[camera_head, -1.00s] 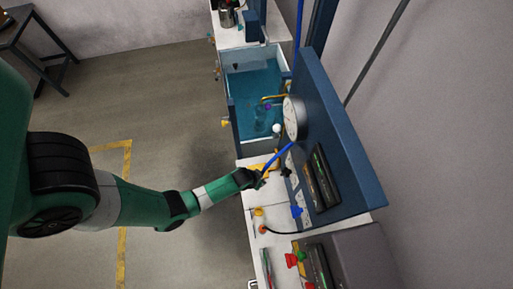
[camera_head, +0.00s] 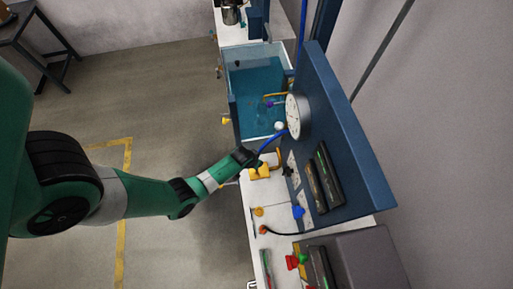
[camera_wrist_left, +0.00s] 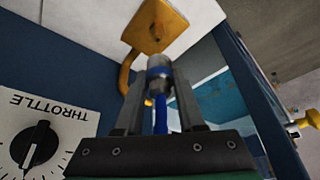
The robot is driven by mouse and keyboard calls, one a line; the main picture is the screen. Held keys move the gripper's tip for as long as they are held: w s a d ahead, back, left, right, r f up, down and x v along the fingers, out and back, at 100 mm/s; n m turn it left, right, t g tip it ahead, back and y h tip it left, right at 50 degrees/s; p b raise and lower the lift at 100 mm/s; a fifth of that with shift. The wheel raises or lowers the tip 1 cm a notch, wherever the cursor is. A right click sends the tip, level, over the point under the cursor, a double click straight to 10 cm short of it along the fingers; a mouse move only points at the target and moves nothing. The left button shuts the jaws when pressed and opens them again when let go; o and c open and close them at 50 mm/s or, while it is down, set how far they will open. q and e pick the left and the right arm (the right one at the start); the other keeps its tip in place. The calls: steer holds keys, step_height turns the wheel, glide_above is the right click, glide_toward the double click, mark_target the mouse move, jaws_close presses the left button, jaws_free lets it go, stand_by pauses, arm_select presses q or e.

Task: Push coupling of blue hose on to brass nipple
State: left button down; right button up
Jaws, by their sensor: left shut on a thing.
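In the left wrist view my left gripper (camera_wrist_left: 160,88) is shut on the coupling of the blue hose, a silver cylinder with a blue band (camera_wrist_left: 159,74). The blue hose (camera_wrist_left: 161,116) runs back between the fingers. In the head view my left gripper (camera_head: 255,157) is above the front edge of the bench, and the blue hose (camera_head: 273,138) curves from it towards the round gauge. A brass-yellow fitting with a plate (camera_wrist_left: 157,27) and bent pipe (camera_wrist_left: 128,72) shows beyond the coupling. I cannot pick out the brass nipple for certain. My right gripper is not in view.
A blue panel (camera_head: 345,150) with a round white gauge (camera_head: 294,115) stands along the bench's right side. A water tank (camera_head: 257,95) lies beyond the gripper. Yellow parts (camera_head: 265,170) sit on the white bench (camera_head: 262,195). A throttle dial (camera_wrist_left: 34,146) shows in the wrist view.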

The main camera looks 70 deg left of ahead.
arm_select(q)
steer(key=shift+f+b, duration=1.45)
steer(key=shift+f, duration=0.5)
steer(key=shift+f, duration=0.15)
steer(key=shift+f+b, duration=0.3)
steer(key=shift+b, duration=0.05)
steer(key=shift+f+b, duration=1.15)
steer(key=shift+f, duration=0.1)
steer(key=shift+c, duration=2.2)
jaws_free()
